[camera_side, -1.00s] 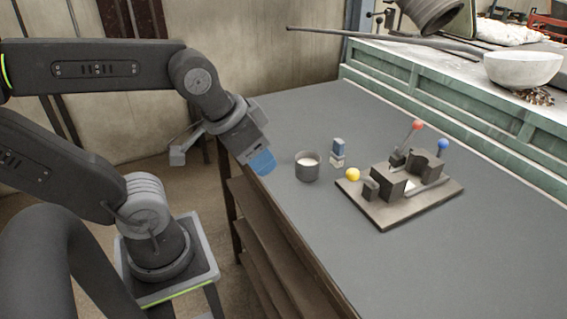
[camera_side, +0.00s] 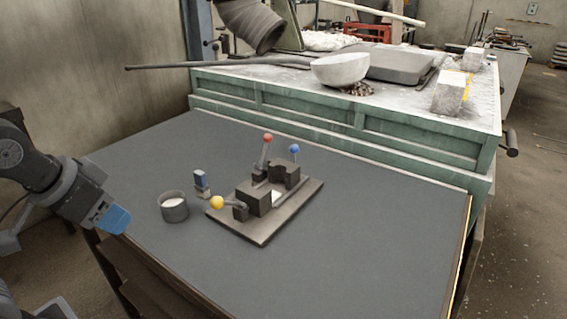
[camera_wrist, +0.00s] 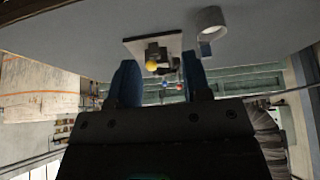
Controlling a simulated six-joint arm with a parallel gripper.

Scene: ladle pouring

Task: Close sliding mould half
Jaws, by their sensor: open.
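The mould stands on a flat base plate (camera_side: 262,234) on the grey table. A dark front block (camera_side: 258,200) and a notched rear block (camera_side: 285,173) stand apart, with a pale patch showing between them. A yellow ball handle (camera_side: 217,202) sticks out left of the front block, by a small bracket (camera_side: 240,211). It also shows in the wrist view (camera_wrist: 151,66). My gripper (camera_side: 116,219) is at the table's left edge, well left of the mould, empty. In the wrist view its blue fingers (camera_wrist: 160,88) are apart, with the mould beyond them.
The table's right side is clear.

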